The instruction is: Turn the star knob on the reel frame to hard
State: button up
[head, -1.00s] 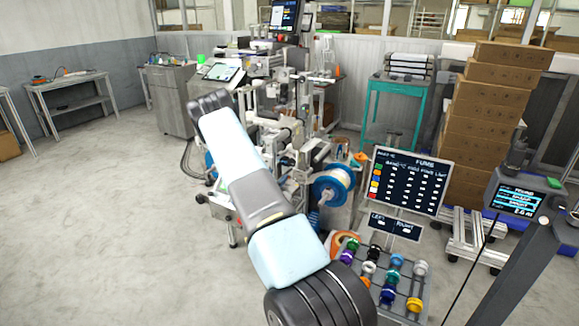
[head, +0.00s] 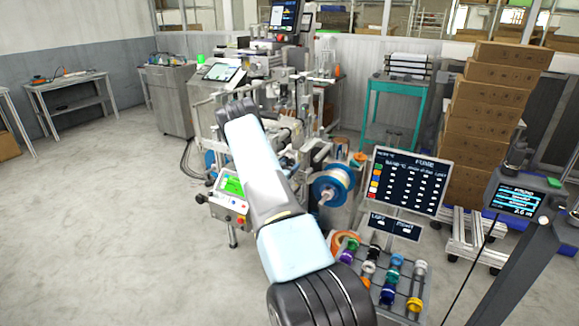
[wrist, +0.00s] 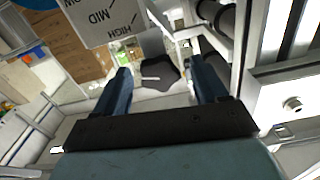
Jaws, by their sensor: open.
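The reel frame (head: 303,147) is the machine at the centre of the head view, with a blue-rimmed reel (head: 333,187) on its right side. My arm reaches into it, hiding my gripper there. In the wrist view my gripper (wrist: 164,86) is open, with one dark blue finger on each side. A black, lobed star knob (wrist: 160,74) with a short white line shows between the fingers; I cannot tell whether they touch it. The line lies nearly level in the picture. A grey label plate (wrist: 102,22) beyond it shows MID and HIGH upside down, with another word cut off.
Metal frame bars (wrist: 240,45) and dark rollers stand close right of my gripper in the wrist view. A control box with a green screen (head: 231,186) is left of my arm. A rack of coloured spools (head: 405,296) stands front right. Open floor lies left.

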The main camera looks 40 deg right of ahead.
jog(key=shift+c, duration=0.2)
jog(key=c, duration=0.9)
jog(key=shift+d, duration=0.15)
jog(key=shift+c, duration=0.6)
jog(key=shift+w+a+r, duration=0.1)
jog(key=shift+a, duration=0.1)
